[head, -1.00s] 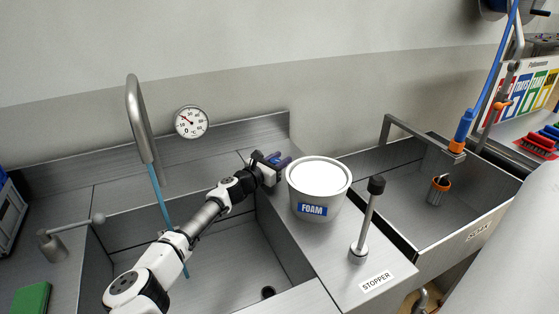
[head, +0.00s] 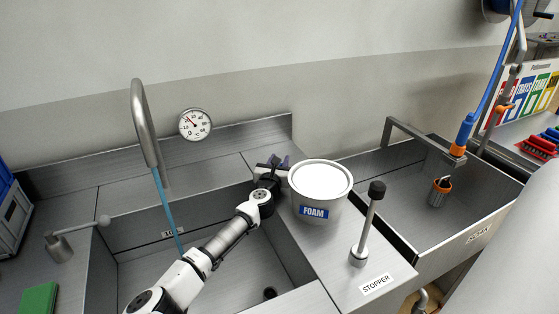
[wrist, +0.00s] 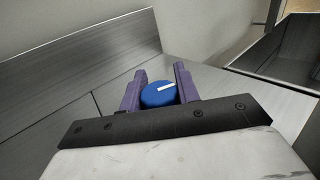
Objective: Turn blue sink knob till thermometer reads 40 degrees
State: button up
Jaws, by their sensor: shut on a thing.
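The blue knob (wrist: 158,95) with a white pointer line sits between the two purple fingers of my gripper (wrist: 157,90) in the wrist view. My gripper is shut on it. In the head view my gripper (head: 272,162) is at the back right of the sink, just left of the foam bucket, and the knob is mostly hidden there. The round thermometer (head: 195,125) hangs on the wall behind the sink. Its red needle points to the upper left; the exact reading is too small to tell. A blue water stream (head: 168,212) runs from the faucet (head: 145,120) into the sink.
The white foam bucket (head: 320,190) stands close to my gripper's right. A stopper lever (head: 369,222) stands in front of it. A second lever (head: 75,238) and a green block (head: 38,298) are at the left. A second basin (head: 415,190) lies to the right.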

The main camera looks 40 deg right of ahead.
jog(key=shift+r, duration=0.1)
dwell(0.3)
jog(key=o, duration=1)
jog(key=shift+c, duration=0.2)
jog(key=shift+s+a, duration=0.1)
